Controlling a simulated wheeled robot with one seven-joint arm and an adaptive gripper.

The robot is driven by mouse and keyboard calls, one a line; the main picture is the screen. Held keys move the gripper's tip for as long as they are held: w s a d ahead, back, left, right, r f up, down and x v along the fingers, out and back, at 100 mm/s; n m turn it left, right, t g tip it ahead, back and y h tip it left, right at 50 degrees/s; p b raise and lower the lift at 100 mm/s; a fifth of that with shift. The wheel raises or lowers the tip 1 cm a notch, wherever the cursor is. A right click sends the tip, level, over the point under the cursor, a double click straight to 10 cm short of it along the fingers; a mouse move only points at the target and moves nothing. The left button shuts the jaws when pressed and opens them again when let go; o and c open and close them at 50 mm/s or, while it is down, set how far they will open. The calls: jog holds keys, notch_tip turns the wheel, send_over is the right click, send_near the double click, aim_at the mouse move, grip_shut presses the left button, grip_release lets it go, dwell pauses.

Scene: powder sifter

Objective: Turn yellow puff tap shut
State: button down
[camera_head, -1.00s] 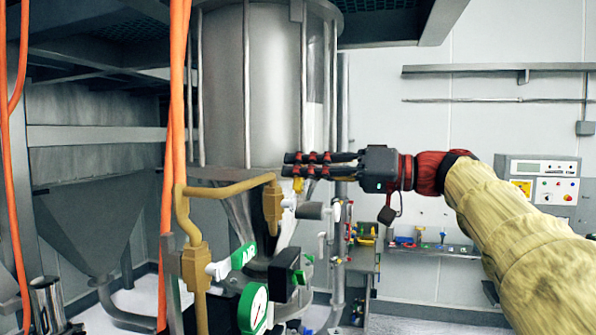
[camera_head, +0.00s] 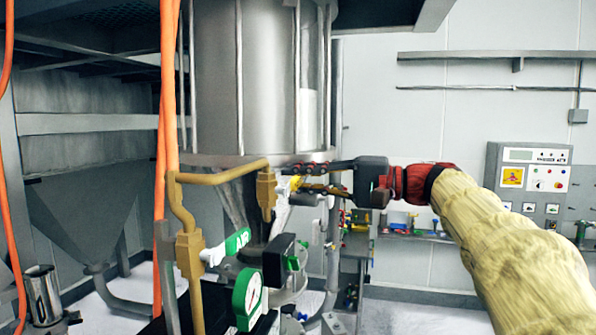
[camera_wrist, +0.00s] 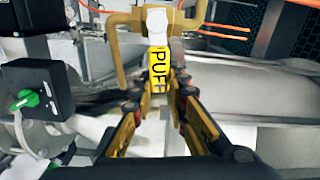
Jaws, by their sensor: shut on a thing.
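The yellow puff tap handle (camera_wrist: 159,70), lettered PUFF, points down in the wrist view from a white hub (camera_wrist: 156,22) on the brass pipe. In the head view a small part of the yellow handle (camera_head: 295,183) shows by the brass fitting, partly hidden by my fingers. My gripper (camera_wrist: 160,88) has a finger on each side of the handle's lower end and is shut on it. In the head view my gripper (camera_head: 292,178) reaches in from the right below the big steel vessel.
A green AIR tap (camera_head: 238,241) and a green-rimmed gauge (camera_head: 247,299) stand lower left of my gripper. A black box with a green knob (camera_wrist: 38,95) is close on the left in the wrist view. Orange hoses (camera_head: 168,110) hang left of the pipe.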

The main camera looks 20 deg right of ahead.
jog(key=shift+f+m, duration=0.5)
jog(key=shift+m, duration=0.4)
jog(key=shift+f, duration=0.1)
jog(key=c, duration=1.8)
grip_release()
jog(key=shift+w, duration=0.1)
jog(key=shift+o, duration=0.4)
jog(key=v, duration=1.2)
